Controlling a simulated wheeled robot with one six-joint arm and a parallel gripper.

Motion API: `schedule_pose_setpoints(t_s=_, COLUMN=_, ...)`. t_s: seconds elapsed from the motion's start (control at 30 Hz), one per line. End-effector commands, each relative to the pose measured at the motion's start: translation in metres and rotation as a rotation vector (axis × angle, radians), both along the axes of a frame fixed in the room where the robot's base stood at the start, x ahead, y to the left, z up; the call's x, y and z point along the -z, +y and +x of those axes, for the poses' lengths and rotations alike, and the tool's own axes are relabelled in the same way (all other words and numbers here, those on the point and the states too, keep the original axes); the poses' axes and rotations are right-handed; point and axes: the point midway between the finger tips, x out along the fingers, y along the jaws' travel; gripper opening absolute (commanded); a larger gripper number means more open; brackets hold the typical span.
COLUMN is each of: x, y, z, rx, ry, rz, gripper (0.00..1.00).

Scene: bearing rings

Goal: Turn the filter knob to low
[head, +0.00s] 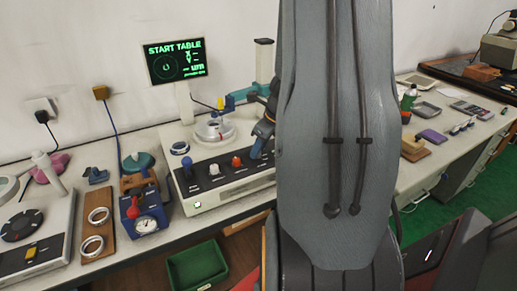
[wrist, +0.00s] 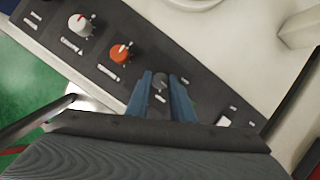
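A control panel (head: 225,182) on the front of a white machine carries a row of knobs. In the wrist view a small dark knob (wrist: 160,81) sits between the two blue fingers of my gripper (wrist: 161,77). The fingers are apart, one on each side of the knob; firm contact does not show. To its left are an orange knob (wrist: 120,52) and a grey-white knob (wrist: 81,23). The labels are too small to read, so I cannot tell which knob is the filter. In the head view my gripper (head: 257,147) is at the panel's right end, partly hidden by my arm.
A screen (head: 176,61) reading "START TABLE" stands behind the machine. A blue box with a gauge (head: 146,225) and a wooden board with rings (head: 95,245) lie to the left. A green bin (head: 197,266) is below the bench front. My arm blocks the middle of the head view.

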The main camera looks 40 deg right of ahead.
Motion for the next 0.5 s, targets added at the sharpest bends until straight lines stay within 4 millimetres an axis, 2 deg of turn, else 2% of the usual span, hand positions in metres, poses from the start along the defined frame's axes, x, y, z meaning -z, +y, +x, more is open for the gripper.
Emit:
schedule_pose_setpoints(t_s=0.27, x=-0.0004, y=-0.0010, z=0.0000, rx=-0.034, ry=0.000, rz=-0.001, gripper=0.00)
schedule_pose_setpoints(t_s=0.5, x=-0.0009, y=-0.0028, z=0.0002, rx=-0.167, ry=0.001, rz=0.000, gripper=0.00)
